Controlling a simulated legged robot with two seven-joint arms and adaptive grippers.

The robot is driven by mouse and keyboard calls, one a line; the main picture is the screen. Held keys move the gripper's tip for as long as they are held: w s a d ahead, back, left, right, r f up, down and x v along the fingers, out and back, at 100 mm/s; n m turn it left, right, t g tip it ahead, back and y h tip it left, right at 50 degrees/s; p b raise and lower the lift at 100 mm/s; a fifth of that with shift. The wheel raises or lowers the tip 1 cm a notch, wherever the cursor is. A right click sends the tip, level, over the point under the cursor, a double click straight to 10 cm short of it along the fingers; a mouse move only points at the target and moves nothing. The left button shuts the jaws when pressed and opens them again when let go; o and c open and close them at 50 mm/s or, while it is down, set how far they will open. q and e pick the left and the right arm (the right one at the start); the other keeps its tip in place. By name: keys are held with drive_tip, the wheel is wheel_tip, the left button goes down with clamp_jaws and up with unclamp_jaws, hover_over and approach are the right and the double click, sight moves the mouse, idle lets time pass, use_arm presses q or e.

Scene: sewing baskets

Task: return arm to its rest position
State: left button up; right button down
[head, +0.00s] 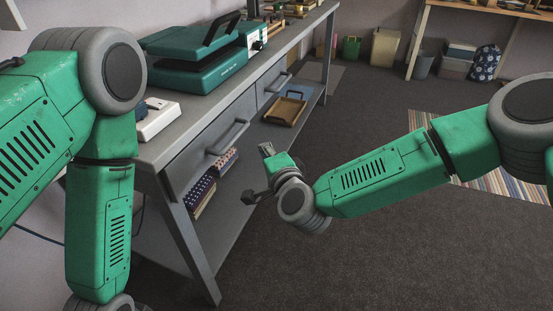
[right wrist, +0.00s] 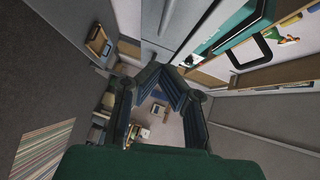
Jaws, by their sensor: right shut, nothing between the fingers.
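My right arm (head: 385,180) reaches in from the right edge of the head view, in open air over the floor in front of the bench. Its gripper (head: 266,150) is small there, near the bench's lower shelf. In the right wrist view the dark fingers of this gripper (right wrist: 165,76) come together at the tips, shut and empty. My left arm (head: 100,215) hangs down at the left of the head view. Its gripper is below the picture edge and hidden.
A grey bench (head: 195,122) with drawers runs along the left. It carries a teal machine (head: 205,70) and a white device (head: 155,120). Its lower shelf (head: 245,163) holds a wooden tray (head: 285,111) and patterned boxes (head: 200,196). A striped rug (head: 490,188) lies right on open carpet.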

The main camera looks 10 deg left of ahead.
drive_tip(key=s+d+f+n+g+h+p, duration=0.1)
drive_tip(key=s+d+f+n+g+p, duration=0.15)
drive_tip(key=s+d+f, duration=0.35)
drive_tip(key=s+d+f+n+g+h+p, duration=0.1)
drive_tip(key=s+d+f+n+g, duration=0.3)
drive_tip(key=s, duration=0.5)
drive_tip(key=s+d+f+n+g+h+p, duration=0.1)
drive_tip(key=s+d+f+n+g+p, duration=0.1)
drive_tip(key=s+d+f, duration=0.35)
use_arm(q)
wheel_tip(320, 180, up, 8)
drive_tip(key=p, duration=0.2)
drive_tip(key=shift+a, duration=0.4)
use_arm(e)
drive_tip(key=s+d+r+n+g+h, duration=0.1)
drive_tip(key=s+d+g+h, duration=0.4)
drive_tip(key=s+d, duration=1.2)
drive_tip(key=d+n, duration=0.1)
drive_tip(key=d, duration=0.3)
drive_tip(key=shift+s+d+r+n, duration=0.15)
drive_tip(key=shift+d+r+n, duration=0.05)
drive_tip(key=shift+r+n, duration=0.2)
use_arm(q)
drive_tip(key=shift+a+f, duration=0.15)
drive_tip(key=shift+a, duration=0.05)
use_arm(e)
drive_tip(key=shift+a+r, duration=0.1)
drive_tip(key=shift+a, duration=0.1)
